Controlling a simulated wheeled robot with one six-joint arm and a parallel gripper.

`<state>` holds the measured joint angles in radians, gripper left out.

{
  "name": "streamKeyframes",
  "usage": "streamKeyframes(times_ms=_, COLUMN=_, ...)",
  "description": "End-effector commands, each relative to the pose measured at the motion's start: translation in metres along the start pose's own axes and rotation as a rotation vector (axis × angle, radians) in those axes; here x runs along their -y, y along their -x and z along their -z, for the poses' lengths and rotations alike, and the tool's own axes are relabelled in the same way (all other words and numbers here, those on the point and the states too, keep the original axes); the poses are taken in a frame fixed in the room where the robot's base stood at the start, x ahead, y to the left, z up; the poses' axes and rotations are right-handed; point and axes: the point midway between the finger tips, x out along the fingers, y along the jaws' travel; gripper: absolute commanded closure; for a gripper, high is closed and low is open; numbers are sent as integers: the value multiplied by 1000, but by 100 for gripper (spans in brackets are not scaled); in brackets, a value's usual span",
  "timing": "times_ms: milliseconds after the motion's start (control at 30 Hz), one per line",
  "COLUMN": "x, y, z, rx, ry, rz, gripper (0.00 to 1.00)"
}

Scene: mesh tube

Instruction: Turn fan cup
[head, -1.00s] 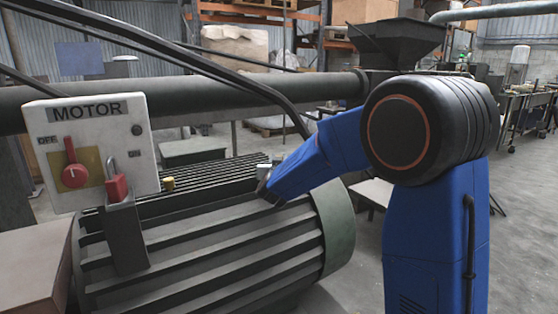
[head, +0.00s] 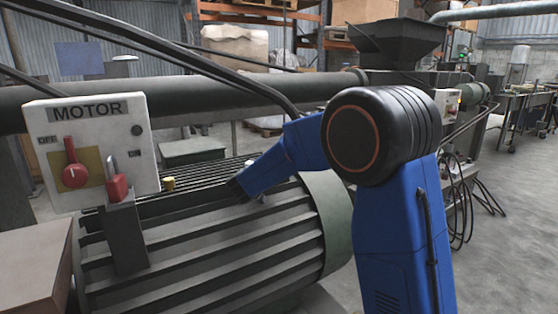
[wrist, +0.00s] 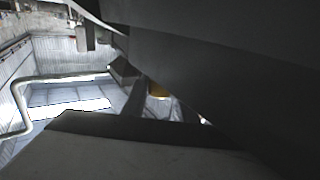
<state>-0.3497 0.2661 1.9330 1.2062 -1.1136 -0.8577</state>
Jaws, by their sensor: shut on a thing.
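A small brass-coloured cup (head: 168,183) stands upright on top of the ribbed motor (head: 215,243), and I take it to be the fan cup. My gripper (head: 236,188) is low over the motor's top, to the right of this cup and apart from it in the head view. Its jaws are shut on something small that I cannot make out. In the wrist view a yellow-brown piece (wrist: 157,90) shows in a gap between large dark shapes. I cannot tell whether it is the same cup.
A white MOTOR switch box (head: 90,150) with a red knob (head: 74,175) and a red padlock (head: 117,187) stands at the left. A thick dark pipe (head: 200,102) runs behind the motor. Hanging cables (head: 470,200) are at the right. Open floor lies far right.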

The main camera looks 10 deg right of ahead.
Motion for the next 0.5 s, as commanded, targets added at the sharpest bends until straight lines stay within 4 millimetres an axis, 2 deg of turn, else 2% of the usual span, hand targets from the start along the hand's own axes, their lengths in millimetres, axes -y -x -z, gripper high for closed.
streamKeyframes(times_ms=267, x=0, y=0, z=0, rx=0, ry=0, rz=0, gripper=97)
streamKeyframes(times_ms=300, x=0, y=0, z=0, rx=-1, ry=-1, rz=0, gripper=67)
streamKeyframes(times_ms=333, x=0, y=0, z=0, rx=-1, ry=-1, rz=0, gripper=60)
streamKeyframes(times_ms=367, x=0, y=0, z=0, rx=-1, ry=-1, rz=0, gripper=56)
streamKeyframes(times_ms=500, x=0, y=0, z=0, rx=-1, ry=-1, rz=1, gripper=56)
